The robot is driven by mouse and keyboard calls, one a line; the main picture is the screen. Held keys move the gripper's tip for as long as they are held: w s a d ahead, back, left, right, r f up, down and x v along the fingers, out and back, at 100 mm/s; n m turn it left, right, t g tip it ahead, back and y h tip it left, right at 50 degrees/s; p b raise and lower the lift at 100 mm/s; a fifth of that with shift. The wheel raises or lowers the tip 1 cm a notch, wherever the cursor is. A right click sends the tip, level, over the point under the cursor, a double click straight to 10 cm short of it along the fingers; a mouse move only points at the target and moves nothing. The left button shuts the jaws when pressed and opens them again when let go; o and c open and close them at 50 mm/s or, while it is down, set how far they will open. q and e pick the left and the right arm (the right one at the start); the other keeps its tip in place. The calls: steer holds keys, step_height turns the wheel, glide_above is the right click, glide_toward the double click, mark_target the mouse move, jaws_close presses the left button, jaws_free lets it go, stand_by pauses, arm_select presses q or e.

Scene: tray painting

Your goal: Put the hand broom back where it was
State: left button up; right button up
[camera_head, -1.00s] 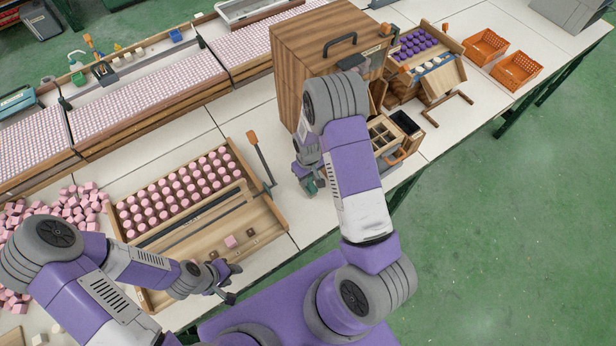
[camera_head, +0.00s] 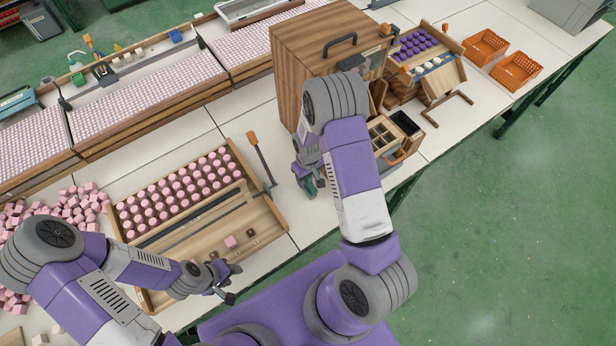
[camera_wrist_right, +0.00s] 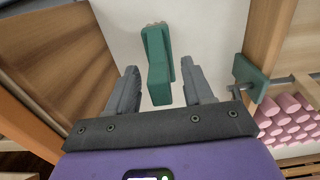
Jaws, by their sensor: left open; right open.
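The hand broom (camera_wrist_right: 157,62) is green with a blocky handle and a pale bristle edge. In the right wrist view it lies on the white table, ahead of and between the fingers of my right gripper (camera_wrist_right: 162,88), which are apart with gaps on both sides. In the head view the broom (camera_head: 310,189) is mostly hidden by my right gripper (camera_head: 308,172), beside the wooden cabinet. My left gripper (camera_head: 228,283) is open and empty over the near edge of the wooden tray.
The wooden tray (camera_head: 283,222) holds rows of pink pieces and a loose pink cube. The wooden cabinet (camera_head: 290,70) stands close behind my right gripper. A green fitting (camera_wrist_right: 250,77) sits on the tray's edge. Divided boxes (camera_head: 385,135) stand right of my right arm.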

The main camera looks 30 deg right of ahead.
arm_select(q)
steer(key=shift+r, duration=0.25)
arm_select(e)
step_height(320, 180, up, 11)
steer(key=shift+r, duration=0.1)
steer(key=shift+s+a, duration=0.1)
steer(key=s+a+f+m+y, duration=0.1)
steer(key=s+a+f, duration=0.3)
steer(key=s+a, duration=0.1)
steer(key=s+a+f+m+y, duration=0.1)
steer(key=s+a+f, duration=0.4)
steer(key=s+a+f+m+y, duration=0.1)
steer(key=s+a+f+y, duration=0.1)
steer(key=s+a+f, duration=0.2)
steer(key=shift+s+a+f+m+t, duration=0.2)
steer(key=shift+s+a+m+t, duration=0.15)
steer(key=shift+s+a, duration=0.55)
steer(key=shift+w, duration=0.15)
arm_select(q)
steer(key=shift+s, duration=0.1)
